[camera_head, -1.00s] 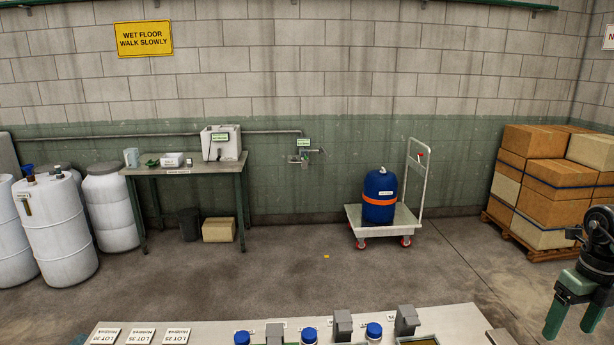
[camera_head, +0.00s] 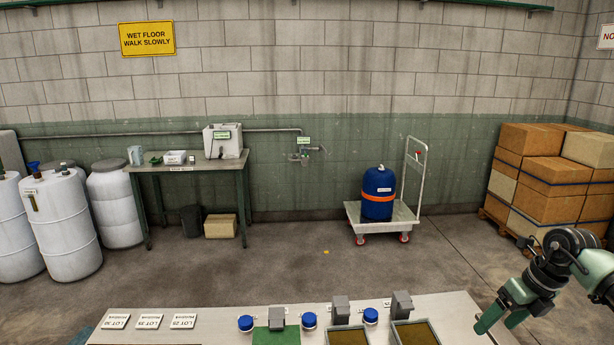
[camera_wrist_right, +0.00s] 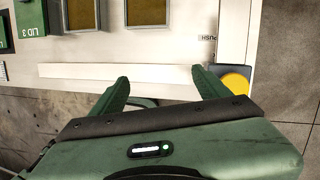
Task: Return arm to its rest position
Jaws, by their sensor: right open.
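My right gripper (camera_head: 497,322) is at the lower right of the head view, on the green and black right arm. It is open and empty, with its two green fingers apart. In the right wrist view the open fingers (camera_wrist_right: 160,85) point toward the edge of a pale work table (camera_wrist_right: 180,58), with nothing between them but the table surface. A yellow round button (camera_wrist_right: 236,82) lies just beyond the right finger. My left gripper is not in view.
The table (camera_head: 235,322) holds lot cards (camera_head: 148,321), blue-capped bottles (camera_head: 309,320), grey blocks (camera_head: 340,309) and brown-filled trays (camera_head: 416,332). Behind are a trolley (camera_head: 350,213) with a blue drum (camera_head: 378,190), boxes (camera_head: 550,170), a side table (camera_head: 205,166) and white barrels (camera_head: 62,225).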

